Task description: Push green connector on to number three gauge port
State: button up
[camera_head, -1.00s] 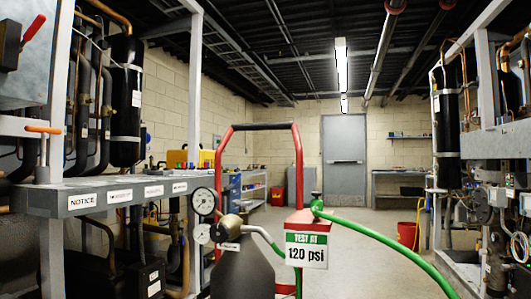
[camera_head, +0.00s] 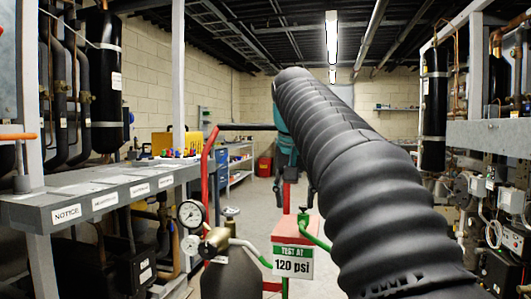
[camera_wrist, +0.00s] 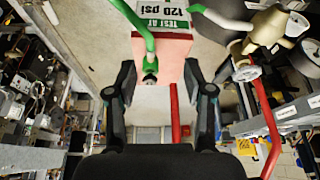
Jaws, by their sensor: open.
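The green connector (camera_head: 304,219) stands upright on the red-topped stand, with its green hose (camera_head: 316,241) running off to the right, partly behind my arm. In the wrist view the connector (camera_wrist: 150,66) shows dark and green near the pink top's edge. My gripper (camera_wrist: 160,76) is open and empty, its two dark fingers spread on either side of the connector in that picture; no contact shows. The grey rack ledge (camera_head: 91,199) at left has a NOTICE label and several port labels; I cannot make out number three.
A tank with brass regulator and gauge (camera_head: 191,213) stands left of the "TEST AT 120 psi" sign (camera_head: 293,262). The red cart handle (camera_head: 206,180) rises beside it. Racks with pipes line both sides. The floor beyond is clear.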

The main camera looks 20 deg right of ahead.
aim_at(303, 207)
notch_tip(303, 207, up, 5)
jog(key=w+d+m+p, duration=0.1)
jog(key=w+d+p, duration=0.1)
jog(key=w+d, duration=0.1)
jog(key=b+x, duration=0.1)
jog(key=x, duration=0.1)
jog(key=b+x, duration=0.1)
jog(key=x, duration=0.2)
jog(key=b+x, duration=0.1)
jog(key=x, duration=0.1)
jog(key=shift+s+f, duration=0.35)
jog(key=shift+f, duration=0.05)
jog(key=shift+b+x, duration=0.65)
jog(key=shift+x, duration=1.4)
jog(key=shift+d, duration=0.15)
jog(key=shift+c, duration=0.2)
jog(key=shift+r, duration=0.1)
grip_shut()
